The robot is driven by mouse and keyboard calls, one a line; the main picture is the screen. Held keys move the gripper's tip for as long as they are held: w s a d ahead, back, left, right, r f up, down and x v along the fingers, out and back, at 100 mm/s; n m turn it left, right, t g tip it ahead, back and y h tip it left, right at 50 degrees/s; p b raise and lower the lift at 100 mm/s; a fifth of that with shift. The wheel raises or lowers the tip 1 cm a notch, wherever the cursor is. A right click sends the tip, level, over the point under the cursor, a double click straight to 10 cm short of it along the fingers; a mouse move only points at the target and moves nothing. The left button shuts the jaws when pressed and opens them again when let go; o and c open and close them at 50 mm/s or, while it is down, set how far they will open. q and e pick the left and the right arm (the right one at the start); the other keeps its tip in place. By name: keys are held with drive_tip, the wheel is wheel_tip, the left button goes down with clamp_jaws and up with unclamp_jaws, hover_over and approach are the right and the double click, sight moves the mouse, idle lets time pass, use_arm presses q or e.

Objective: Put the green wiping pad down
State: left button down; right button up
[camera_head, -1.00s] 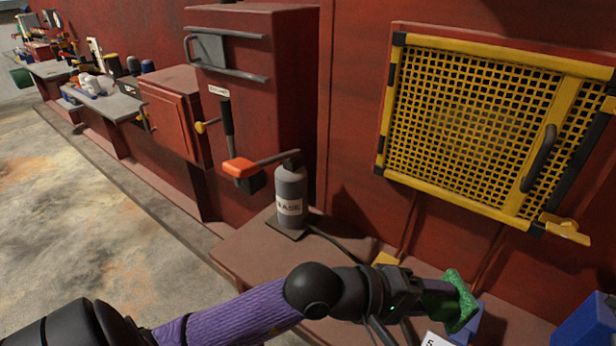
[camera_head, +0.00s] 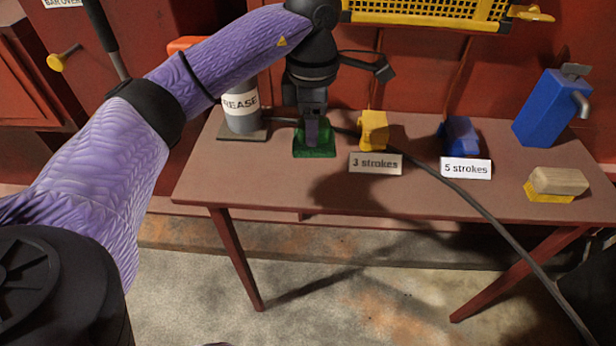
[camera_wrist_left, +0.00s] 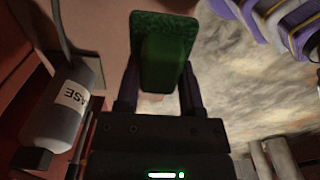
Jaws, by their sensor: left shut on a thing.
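The green wiping pad (camera_head: 314,148) has a green handle and is at the left part of the brown bench (camera_head: 240,169). My left gripper (camera_head: 312,128) points down over it and is shut on its handle. The pad appears at or very near the bench top; I cannot tell whether it touches. In the left wrist view the pad (camera_wrist_left: 165,40) sits between the two fingers (camera_wrist_left: 158,85). My right gripper is not in view.
A grey grease canister (camera_head: 241,112) stands just left of the pad. A yellow block (camera_head: 373,130) with a "3 strokes" card (camera_head: 376,163) is to its right. Farther right are a blue block (camera_head: 459,135), a "5 strokes" card (camera_head: 466,169), a blue dispenser (camera_head: 548,110) and a yellow-based pad (camera_head: 556,182). A dark hose crosses the bench.

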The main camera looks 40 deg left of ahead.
use_arm(q)
drive_tip(key=shift+f, duration=0.2)
wheel_tip(320, 180, down, 9)
drive_tip(key=b, duration=0.3)
drive_tip(key=shift+r+b, duration=0.1)
drive_tip(key=shift+b, duration=0.2)
drive_tip(key=shift+f, duration=0.35)
drive_tip(key=shift+d+r, duration=0.1)
drive_tip(key=shift+c, duration=1.8)
unclamp_jaws()
drive_tip(key=shift+o, duration=0.7)
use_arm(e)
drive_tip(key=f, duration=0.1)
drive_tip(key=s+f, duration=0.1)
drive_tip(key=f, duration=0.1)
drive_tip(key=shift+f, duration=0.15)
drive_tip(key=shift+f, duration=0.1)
